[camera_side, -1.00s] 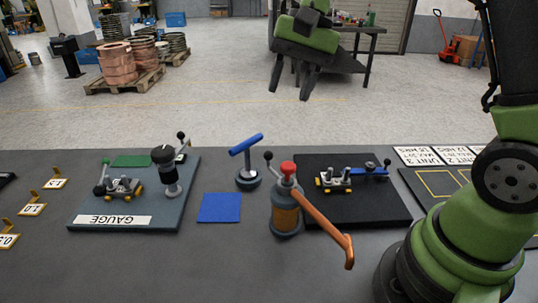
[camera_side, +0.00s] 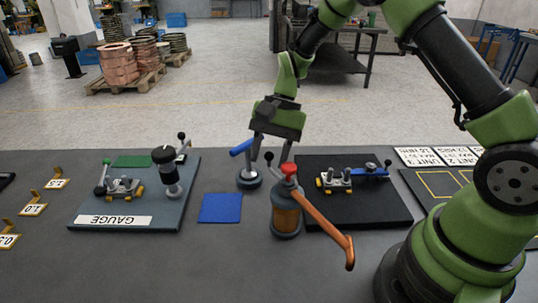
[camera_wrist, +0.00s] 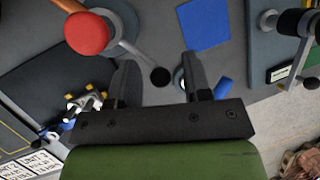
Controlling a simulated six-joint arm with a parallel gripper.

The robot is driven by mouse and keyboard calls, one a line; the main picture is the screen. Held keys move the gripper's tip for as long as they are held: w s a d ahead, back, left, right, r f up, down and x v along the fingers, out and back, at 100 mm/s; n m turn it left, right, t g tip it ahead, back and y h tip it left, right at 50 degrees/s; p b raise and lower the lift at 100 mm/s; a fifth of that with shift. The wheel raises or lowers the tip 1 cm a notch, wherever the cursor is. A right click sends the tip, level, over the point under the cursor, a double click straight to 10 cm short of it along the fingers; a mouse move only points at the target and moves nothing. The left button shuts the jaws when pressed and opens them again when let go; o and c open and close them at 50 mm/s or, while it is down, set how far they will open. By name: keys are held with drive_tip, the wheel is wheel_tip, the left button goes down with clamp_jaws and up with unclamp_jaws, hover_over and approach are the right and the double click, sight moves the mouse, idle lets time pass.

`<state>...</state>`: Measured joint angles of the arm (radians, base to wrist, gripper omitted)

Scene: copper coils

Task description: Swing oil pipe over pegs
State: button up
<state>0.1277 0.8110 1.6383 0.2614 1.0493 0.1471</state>
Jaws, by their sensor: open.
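The oil can (camera_side: 286,212) stands on the table with an amber body and a red cap (camera_side: 288,169). Its copper oil pipe (camera_side: 325,228) slants down to the right toward the front, past the front left of the black plate (camera_side: 385,207). Small silver pegs (camera_side: 335,178) stand on a yellow-footed fixture on that plate, beside a blue bar (camera_side: 370,172). My gripper (camera_side: 273,153) is open and points down above and behind the can. In the wrist view, the can's black lever knob (camera_wrist: 160,77) shows between the open fingers. The pipe is apart from the pegs.
A blue T-handled stand (camera_side: 248,178) is close to my gripper on the left. A blue square (camera_side: 220,208) lies flat nearby. The gauge plate (camera_side: 180,215) with its fixture is farther left. Labelled cards (camera_side: 418,156) lie at the right. The front table is clear.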

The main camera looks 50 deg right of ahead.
drive_tip(key=shift+a+f, duration=0.1)
drive_tip(key=shift+f, duration=0.15)
clamp_jaws()
